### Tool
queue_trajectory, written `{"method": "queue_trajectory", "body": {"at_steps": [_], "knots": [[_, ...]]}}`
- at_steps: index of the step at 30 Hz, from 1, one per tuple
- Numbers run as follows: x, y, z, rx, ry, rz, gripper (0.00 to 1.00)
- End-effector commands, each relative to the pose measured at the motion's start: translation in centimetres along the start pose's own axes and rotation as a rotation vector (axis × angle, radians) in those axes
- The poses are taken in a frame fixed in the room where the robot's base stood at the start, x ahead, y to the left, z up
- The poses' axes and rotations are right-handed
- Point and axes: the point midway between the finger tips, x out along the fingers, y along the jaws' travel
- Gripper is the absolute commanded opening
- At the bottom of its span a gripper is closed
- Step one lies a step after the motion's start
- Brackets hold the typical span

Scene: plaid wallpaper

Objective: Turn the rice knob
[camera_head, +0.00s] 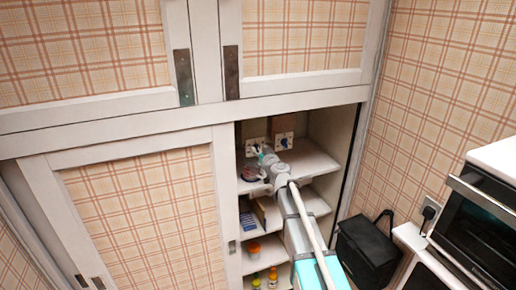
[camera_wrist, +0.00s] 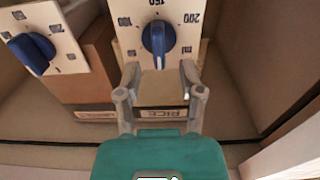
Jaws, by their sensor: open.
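The rice knob (camera_wrist: 158,40) is blue and sits on a white dial plate (camera_wrist: 128,30) with printed numbers. The box below it carries a RICE label (camera_wrist: 168,114). In the head view the right-hand dial plate (camera_head: 284,141) shows on the cabinet's upper open shelf. My gripper (camera_wrist: 158,75) is open and empty in front of the dial. Its two fingertips stand left and right of the knob's lower end, with the knob upright between and just beyond them. I cannot tell if they touch it. In the head view my gripper (camera_head: 264,155) is small and partly blended with the shelf contents.
A second blue knob (camera_wrist: 32,52) on a similar plate is close on the left. Lower shelves hold bottles (camera_head: 272,277) and an orange-lidded jar (camera_head: 254,250). A black bag (camera_head: 368,250) and a microwave (camera_head: 480,225) are at the right.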

Motion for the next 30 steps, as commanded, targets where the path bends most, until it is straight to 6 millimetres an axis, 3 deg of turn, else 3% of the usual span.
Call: {"method": "queue_trajectory", "body": {"at_steps": [6, 18, 26, 30], "knots": [[1.8, 0.0, 0.0, 0.0, 0.0, 0.0, 0.5], [2.0, 0.0, 0.0, 0.0, 0.0, 0.0, 0.5], [2.0, 0.0, 0.0, 0.0, 0.0, 0.0, 0.02], [2.0, 0.0, 0.0, 0.0, 0.0, 0.0, 0.0]]}}
